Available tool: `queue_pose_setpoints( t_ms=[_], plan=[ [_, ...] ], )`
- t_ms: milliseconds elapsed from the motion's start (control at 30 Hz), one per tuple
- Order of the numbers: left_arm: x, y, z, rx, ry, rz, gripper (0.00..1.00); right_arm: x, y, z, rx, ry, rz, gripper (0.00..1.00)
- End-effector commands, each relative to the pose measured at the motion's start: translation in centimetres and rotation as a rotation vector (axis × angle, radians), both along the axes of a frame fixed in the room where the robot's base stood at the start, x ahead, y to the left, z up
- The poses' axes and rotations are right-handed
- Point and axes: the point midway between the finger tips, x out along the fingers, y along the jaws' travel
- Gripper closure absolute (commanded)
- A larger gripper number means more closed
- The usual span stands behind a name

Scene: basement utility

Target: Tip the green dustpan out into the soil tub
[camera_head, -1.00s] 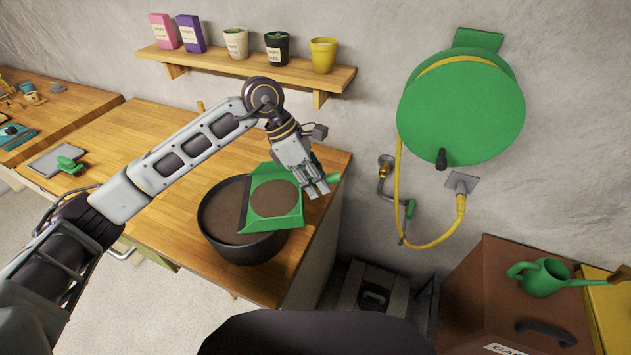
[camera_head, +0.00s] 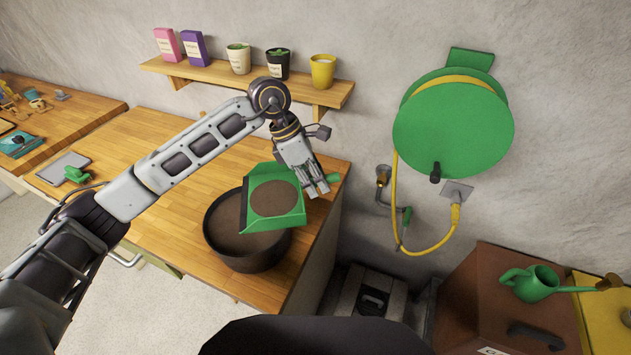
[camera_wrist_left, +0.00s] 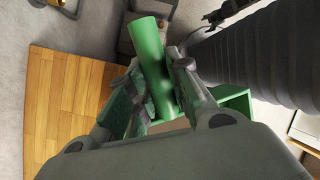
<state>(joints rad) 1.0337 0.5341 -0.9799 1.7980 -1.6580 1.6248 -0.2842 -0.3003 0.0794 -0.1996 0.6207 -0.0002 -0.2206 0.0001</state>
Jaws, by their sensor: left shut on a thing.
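The green dustpan (camera_head: 259,221) hangs above the right part of the soil tub, with a round patch of brown soil lying in it. The dark soil tub (camera_head: 243,262) stands on the wooden bench and has brown soil inside. My left gripper (camera_head: 318,190) is shut on the dustpan's handle, at the dustpan's right side. In the left wrist view the green handle (camera_wrist_left: 151,55) runs between the two fingers. The dustpan hides part of the tub's opening. My right gripper is in neither view.
The wooden bench (camera_head: 150,215) is clear around the tub's left side. A grey tray (camera_head: 62,168) with a green item lies at the left. A shelf (camera_head: 225,78) with pots and packets and a green hose reel (camera_head: 455,130) are on the wall.

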Motion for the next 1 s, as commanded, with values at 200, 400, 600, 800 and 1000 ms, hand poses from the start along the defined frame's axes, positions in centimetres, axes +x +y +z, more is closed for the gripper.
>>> queue_pose_setpoints(
  t_ms=[200,400,600,800,1000],
  plan=[
    [0.3,-0.1,1.1,0.016,0.002,0.017,1.00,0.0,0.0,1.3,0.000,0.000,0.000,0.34],
    [0.4,0.0,1.3,0.024,0.003,0.025,1.00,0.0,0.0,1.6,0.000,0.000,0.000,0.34],
    [0.5,0.0,1.2,0.025,0.003,0.026,1.00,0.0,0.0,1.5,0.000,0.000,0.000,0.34],
    [0.4,0.0,1.2,0.024,0.003,0.026,1.00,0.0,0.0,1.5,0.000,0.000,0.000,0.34],
    [0.4,0.0,1.2,0.024,0.003,0.026,1.00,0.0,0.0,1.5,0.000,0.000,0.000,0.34]
  ],
)
